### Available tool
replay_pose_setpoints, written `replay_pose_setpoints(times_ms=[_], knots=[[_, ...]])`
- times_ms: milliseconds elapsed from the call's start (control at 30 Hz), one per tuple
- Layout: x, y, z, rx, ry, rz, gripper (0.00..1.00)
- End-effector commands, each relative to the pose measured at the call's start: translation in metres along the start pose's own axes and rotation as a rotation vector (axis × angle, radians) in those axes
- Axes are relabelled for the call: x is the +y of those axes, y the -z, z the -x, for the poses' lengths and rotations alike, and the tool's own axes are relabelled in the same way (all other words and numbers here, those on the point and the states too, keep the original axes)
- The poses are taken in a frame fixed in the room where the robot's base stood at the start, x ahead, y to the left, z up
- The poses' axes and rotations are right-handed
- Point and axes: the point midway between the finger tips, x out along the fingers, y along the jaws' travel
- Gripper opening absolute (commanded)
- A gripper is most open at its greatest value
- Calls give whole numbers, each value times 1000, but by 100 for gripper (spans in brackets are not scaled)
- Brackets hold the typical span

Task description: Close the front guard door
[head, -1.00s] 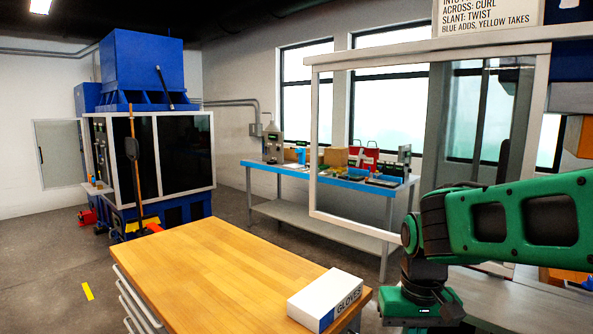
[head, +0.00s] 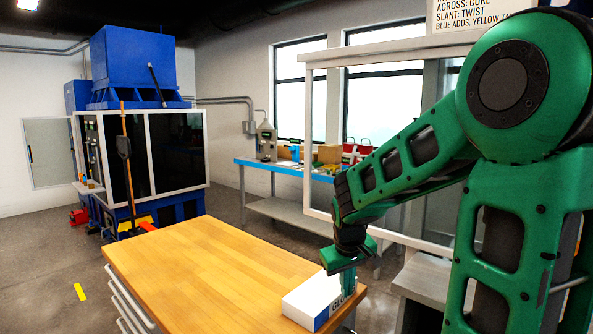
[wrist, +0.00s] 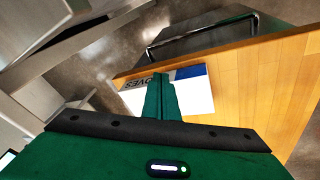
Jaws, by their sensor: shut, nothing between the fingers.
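The front guard door appears to be the large clear panel in a pale frame (head: 308,140) right of centre in the head view. Its left edge and top rail show; my arm covers much of its right and lower part. Whether it is fully open, I cannot tell. My gripper (head: 348,284) points down beside the glove box at the workbench's right end, in front of the door's lower left corner in the picture. In the wrist view its fingers (wrist: 163,92) are together and empty, overlapping the glove box in the picture. Contact with the box is unclear.
The white and blue glove box (head: 304,301) lies on the wooden workbench top (head: 190,262). A blue-topped table (head: 262,166) with several items stands behind. A blue machine (head: 140,70) with dark panels is at the left. Floor is open left of the workbench.

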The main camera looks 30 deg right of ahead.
Motion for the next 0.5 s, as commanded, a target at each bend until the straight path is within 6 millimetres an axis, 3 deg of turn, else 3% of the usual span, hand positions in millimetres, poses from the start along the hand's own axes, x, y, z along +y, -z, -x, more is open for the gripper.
replay_pose_setpoints(times_ms=[100,267,367,500], knots=[[11,48,-19,39,-104,81,0],[25,115,-29,112,-278,208,0],[29,160,-24,169,-404,302,0],[23,224,3,259,-602,445,0]])
